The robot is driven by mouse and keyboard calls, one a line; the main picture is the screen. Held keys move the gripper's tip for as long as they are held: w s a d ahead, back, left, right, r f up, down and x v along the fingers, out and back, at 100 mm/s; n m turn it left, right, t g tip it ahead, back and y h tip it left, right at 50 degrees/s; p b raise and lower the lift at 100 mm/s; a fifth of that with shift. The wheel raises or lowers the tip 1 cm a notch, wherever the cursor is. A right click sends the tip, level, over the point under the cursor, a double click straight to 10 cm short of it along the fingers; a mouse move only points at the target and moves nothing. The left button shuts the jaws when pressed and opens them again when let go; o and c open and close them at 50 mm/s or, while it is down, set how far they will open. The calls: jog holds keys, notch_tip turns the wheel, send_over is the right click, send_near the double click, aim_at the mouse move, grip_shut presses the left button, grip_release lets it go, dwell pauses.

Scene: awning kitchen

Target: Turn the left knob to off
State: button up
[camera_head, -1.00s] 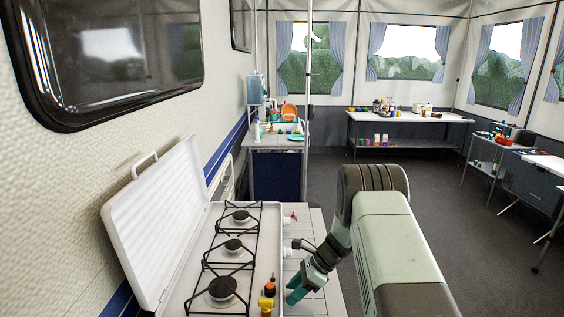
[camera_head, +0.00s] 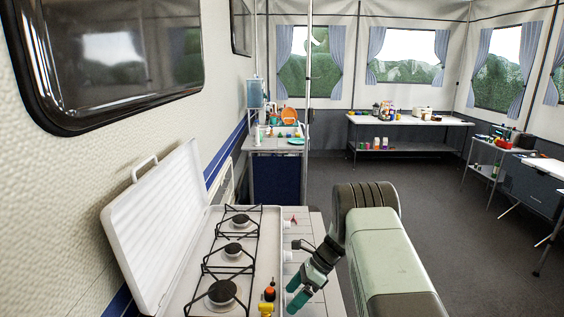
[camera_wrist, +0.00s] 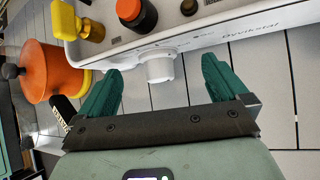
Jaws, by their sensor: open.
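The white gas stove (camera_head: 262,240) stands at lower left in the head view with its lid raised. On its right-hand front side are two white knobs, a far one (camera_head: 287,224) and a middle one (camera_head: 287,256). In the wrist view, a white knob (camera_wrist: 159,68) sticks out of the stove front (camera_wrist: 205,42), beside the bottles; it looks like the left knob, and in the head view it is hidden. My gripper (camera_head: 292,293) is beside the stove's near front. In the wrist view my gripper (camera_wrist: 158,82) is open, with the knob between its fingers, apparently touching neither.
An orange pot-like object (camera_wrist: 52,72) is close to the left finger. A small red object (camera_head: 293,218) lies by the far knob. Slatted white counter (camera_wrist: 285,90) is clear on the right.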

jog(key=shift+r, duration=0.1)
jog(key=v, duration=0.6)
jog(key=shift+a+r, duration=0.3)
jog(key=shift+r, duration=0.2)
jog(key=shift+s, duration=0.1)
jog(key=shift+s+a+f+n+t, duration=0.3)
jog(key=shift+a+f+t, duration=0.4)
jog(key=shift+f, duration=0.3)
jog(key=shift+s+a+f+n+t, duration=0.35)
jog(key=shift+a+f+t, duration=0.15)
jog(key=shift+f+t, duration=0.4)
jog(key=shift+s+a+f+n+t, duration=0.3)
jog(key=shift+a+f+t, duration=0.3)
jog(key=shift+f, duration=0.55)
